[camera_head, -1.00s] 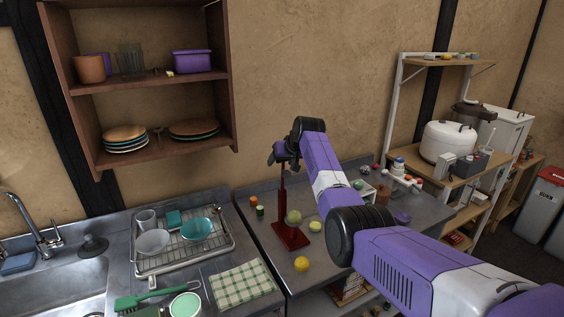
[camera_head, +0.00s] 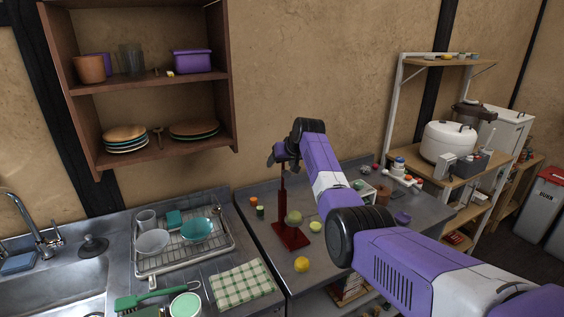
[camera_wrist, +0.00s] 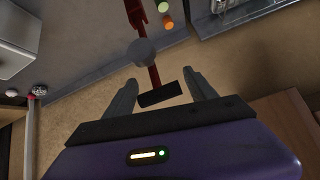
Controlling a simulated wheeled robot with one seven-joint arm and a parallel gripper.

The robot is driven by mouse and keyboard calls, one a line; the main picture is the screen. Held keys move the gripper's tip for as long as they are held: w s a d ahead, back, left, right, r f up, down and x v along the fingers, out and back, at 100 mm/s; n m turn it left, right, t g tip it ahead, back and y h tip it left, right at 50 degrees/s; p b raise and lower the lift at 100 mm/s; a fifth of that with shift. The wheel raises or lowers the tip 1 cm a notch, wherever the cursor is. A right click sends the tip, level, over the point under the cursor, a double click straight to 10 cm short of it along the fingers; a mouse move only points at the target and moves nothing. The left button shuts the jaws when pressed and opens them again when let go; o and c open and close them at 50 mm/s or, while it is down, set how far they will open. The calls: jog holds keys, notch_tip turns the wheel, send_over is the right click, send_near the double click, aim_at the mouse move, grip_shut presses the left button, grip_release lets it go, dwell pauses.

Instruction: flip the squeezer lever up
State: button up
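The red squeezer (camera_head: 290,235) stands upright on the metal counter, with a tall post rising from its base. In the head view my gripper (camera_head: 279,154) is at the top of the post and hides most of the lever there. In the wrist view my gripper (camera_wrist: 160,77) is open, its two fingers spread apart. A red bar with a black crosspiece (camera_wrist: 160,94), which looks like the lever's end, lies between the fingers, with a gap on each side. A grey round part (camera_wrist: 143,52) of the squeezer is just beyond it.
A pale green round fruit (camera_head: 294,217) is at the squeezer's base, with a yellow fruit (camera_head: 302,264) in front. A dish rack (camera_head: 185,262) and checked cloth (camera_head: 240,285) are to the left. A wall shelf (camera_head: 150,88) hangs at upper left. The counter left of the squeezer is mostly clear.

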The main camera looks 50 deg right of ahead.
jog(key=shift+o, duration=1.3)
jog(key=shift+a+f, duration=0.15)
jog(key=shift+f, duration=0.1)
jog(key=shift+r, duration=0.2)
jog(key=shift+r, duration=0.1)
jog(key=shift+s+r, duration=0.1)
jog(key=shift+r, duration=0.05)
jog(key=b+v, duration=0.1)
jog(key=v, duration=0.6)
jog(key=shift+s, duration=0.15)
